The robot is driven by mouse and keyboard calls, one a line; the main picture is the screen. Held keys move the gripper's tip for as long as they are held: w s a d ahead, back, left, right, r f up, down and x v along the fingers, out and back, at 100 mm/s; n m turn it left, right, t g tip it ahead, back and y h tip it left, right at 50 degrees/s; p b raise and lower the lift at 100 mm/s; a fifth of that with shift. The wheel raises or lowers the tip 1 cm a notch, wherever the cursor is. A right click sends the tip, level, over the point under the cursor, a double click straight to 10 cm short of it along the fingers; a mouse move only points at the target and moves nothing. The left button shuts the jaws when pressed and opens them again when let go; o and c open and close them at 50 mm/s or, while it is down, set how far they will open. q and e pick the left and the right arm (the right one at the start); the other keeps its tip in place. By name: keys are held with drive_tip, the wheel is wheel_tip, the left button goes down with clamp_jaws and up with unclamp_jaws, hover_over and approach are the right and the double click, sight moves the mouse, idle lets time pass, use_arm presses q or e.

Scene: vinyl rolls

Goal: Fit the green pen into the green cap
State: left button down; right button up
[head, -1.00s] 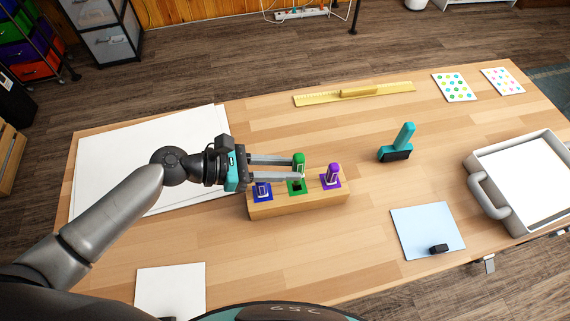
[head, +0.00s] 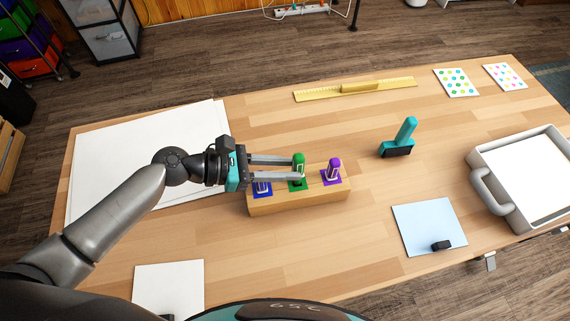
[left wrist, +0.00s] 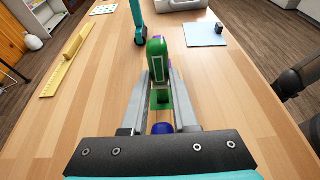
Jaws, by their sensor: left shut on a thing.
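My left gripper (head: 301,169) is shut on the green pen (head: 299,159), which stands upright between its long fingers. The pen is over the middle of a wooden block (head: 315,199), at a green square socket (head: 298,187), the only green receiver I see for a cap. In the left wrist view the green pen (left wrist: 157,62) is between the fingers, and a dark hole shows in the green square (left wrist: 162,100) below and nearer. My right gripper is not in view.
The blue pen (left wrist: 162,128) and purple pen (head: 334,166) stand in the block on either side. A teal stamp-like tool (head: 403,134), yellow ruler (head: 320,94), blue sheet (head: 425,220) and grey tray (head: 483,194) lie apart. The front middle of the table is clear.

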use_arm(q)
drive_tip(key=shift+f+b, duration=0.3)
drive_tip(key=shift+f, duration=0.35)
drive_tip(key=shift+r, duration=0.1)
drive_tip(key=shift+r+p, duration=1.1)
drive_tip(key=shift+p, duration=0.25)
drive_tip(key=shift+p, duration=0.75)
idle(0.8)
drive_tip(key=shift+f+b, duration=0.85)
drive_tip(key=shift+f, duration=0.3)
drive_tip(key=c, duration=0.6)
unclamp_jaws()
